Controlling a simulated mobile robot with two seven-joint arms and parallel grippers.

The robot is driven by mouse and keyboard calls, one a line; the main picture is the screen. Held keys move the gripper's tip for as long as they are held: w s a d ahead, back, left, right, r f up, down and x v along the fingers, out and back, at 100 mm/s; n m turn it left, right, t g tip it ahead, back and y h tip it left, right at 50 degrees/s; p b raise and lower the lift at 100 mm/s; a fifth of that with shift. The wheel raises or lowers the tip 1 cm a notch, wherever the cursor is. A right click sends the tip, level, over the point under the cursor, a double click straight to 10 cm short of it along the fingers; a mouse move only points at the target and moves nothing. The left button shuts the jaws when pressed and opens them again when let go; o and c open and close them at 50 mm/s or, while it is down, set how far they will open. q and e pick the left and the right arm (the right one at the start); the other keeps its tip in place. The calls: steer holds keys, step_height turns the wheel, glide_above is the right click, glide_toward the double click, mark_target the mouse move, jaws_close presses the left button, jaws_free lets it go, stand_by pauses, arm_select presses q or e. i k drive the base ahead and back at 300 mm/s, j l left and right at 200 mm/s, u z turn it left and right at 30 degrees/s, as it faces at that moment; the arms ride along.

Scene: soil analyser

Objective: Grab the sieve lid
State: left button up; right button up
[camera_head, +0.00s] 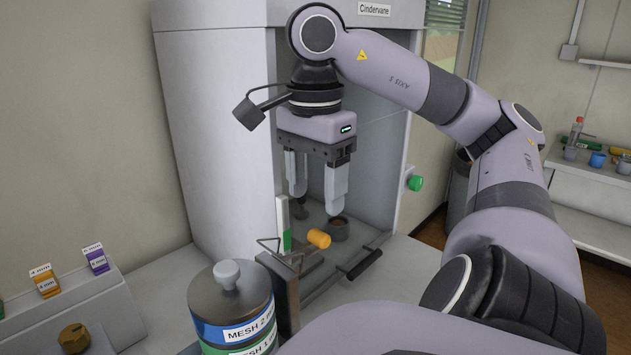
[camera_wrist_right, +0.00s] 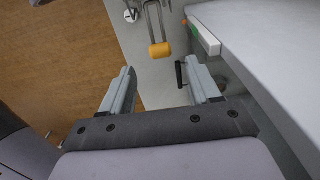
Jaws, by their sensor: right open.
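The sieve lid (camera_head: 230,295) is a dark metal disc with a pale grey knob (camera_head: 227,273). It sits on top of the sieve stack, whose blue (camera_head: 225,332) and green bands read MESH, at the bottom of the head view. My right gripper (camera_head: 316,202) hangs fingers down in front of the Cindervane machine, above and to the right of the lid. Its two fingers are apart with nothing between them. It also shows in the right wrist view (camera_wrist_right: 160,75). I cannot make out the lid there. My left gripper is not in view.
A small brown cup (camera_head: 338,229) sits in the open machine (camera_head: 215,130). A dark bar handle (camera_head: 360,264) juts out in front. A sample rack (camera_head: 75,305) is at left.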

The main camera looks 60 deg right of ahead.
mark_target(226, 291)
steer(key=k, duration=1)
